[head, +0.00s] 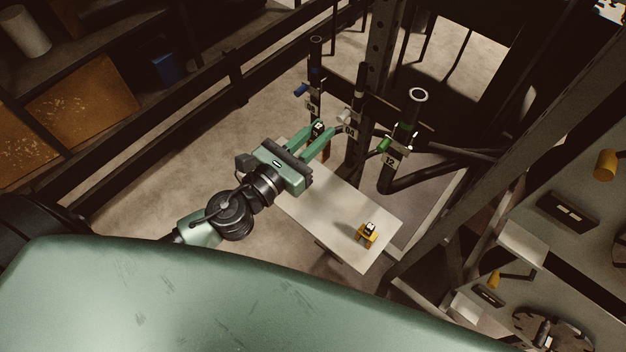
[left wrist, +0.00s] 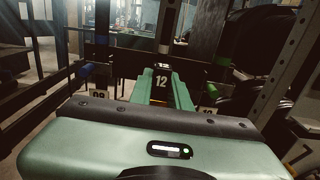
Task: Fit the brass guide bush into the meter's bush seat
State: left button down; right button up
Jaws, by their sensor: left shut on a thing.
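My left gripper (head: 325,127) is shut on a small black piece marked 12 (head: 319,129), held among the hose posts above the pale shelf. The left wrist view shows the same piece (left wrist: 162,79) between the green fingers, with a little yellow below it. A similar small yellow block (head: 367,237) with a black-and-white top stands on the shelf, apart from the gripper. I cannot tell for certain which thing is the brass guide bush, and I cannot make out the meter's bush seat. My right gripper is not in view.
The pale shelf (head: 345,215) is mostly clear. Dark upright hoses with blue, white and green (head: 384,146) handles and number tags stand behind it. A steel post (head: 377,60) rises close by. A grey bench at right carries yellow cylinders (head: 606,165) and dark fittings.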

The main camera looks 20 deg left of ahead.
pick_arm(q)
notch_tip(320, 180, down, 19)
jog(key=b, duration=1.5)
jog(key=shift+d+f, duration=0.15)
jog(key=shift+f+b, duration=0.25)
jog(key=shift+b, duration=0.1)
jog(key=shift+r, duration=0.1)
jog(key=shift+f, duration=0.25)
jog(key=c, duration=1.3)
grip_release()
